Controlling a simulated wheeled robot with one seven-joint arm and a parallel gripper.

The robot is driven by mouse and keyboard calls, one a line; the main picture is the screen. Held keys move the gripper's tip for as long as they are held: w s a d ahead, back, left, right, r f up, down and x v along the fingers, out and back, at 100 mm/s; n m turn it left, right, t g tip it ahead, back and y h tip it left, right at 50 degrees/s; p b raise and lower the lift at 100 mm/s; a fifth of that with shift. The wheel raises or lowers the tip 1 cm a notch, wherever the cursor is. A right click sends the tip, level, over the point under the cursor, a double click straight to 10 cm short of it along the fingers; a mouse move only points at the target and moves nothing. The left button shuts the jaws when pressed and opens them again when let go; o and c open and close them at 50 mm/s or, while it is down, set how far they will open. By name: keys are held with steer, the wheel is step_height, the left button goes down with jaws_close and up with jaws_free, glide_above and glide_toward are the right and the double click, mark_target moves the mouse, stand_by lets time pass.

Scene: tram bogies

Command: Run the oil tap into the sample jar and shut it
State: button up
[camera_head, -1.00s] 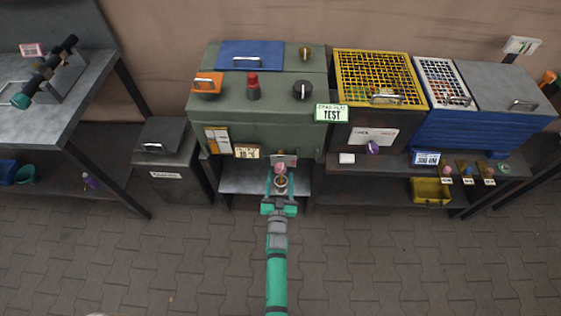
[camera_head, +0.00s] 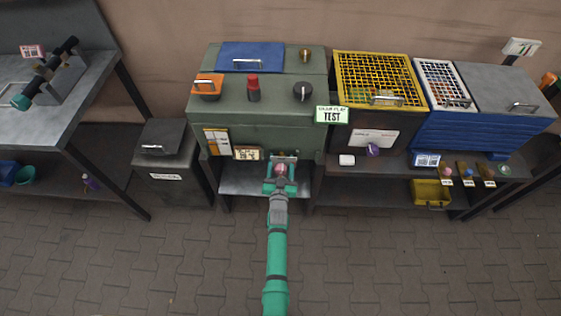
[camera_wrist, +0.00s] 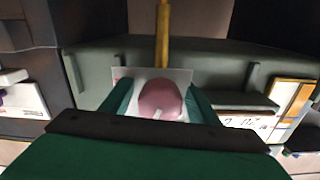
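The oil tap shows a round pink knob (camera_wrist: 160,100) with a small white mark, in front of a pale plate (camera_wrist: 182,76). A brass-coloured bar (camera_wrist: 162,35) runs up behind it in the wrist view. In the head view the pink knob (camera_head: 281,168) sits low on the front of the green cabinet (camera_head: 258,118). My gripper (camera_head: 281,184) is right at it. I cannot make out the sample jar; my gripper covers the area below the tap.
A metal shelf (camera_head: 240,182) lies under the cabinet. A dark lidded bin (camera_head: 165,165) stands left of it. The paved floor in front is clear.

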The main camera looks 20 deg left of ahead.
mark_target(280, 173)
steer(key=c, duration=0.9)
steer(key=shift+n, duration=2.2)
steer(key=shift+a, duration=0.1)
steer(key=o, duration=1)
steer(key=shift+s, duration=0.1)
steer(key=v, duration=1)
steer(key=shift+s+d, duration=0.2)
steer(key=shift+d, duration=0.05)
steer(key=shift+s+a, duration=0.1)
steer(key=shift+s, duration=0.05)
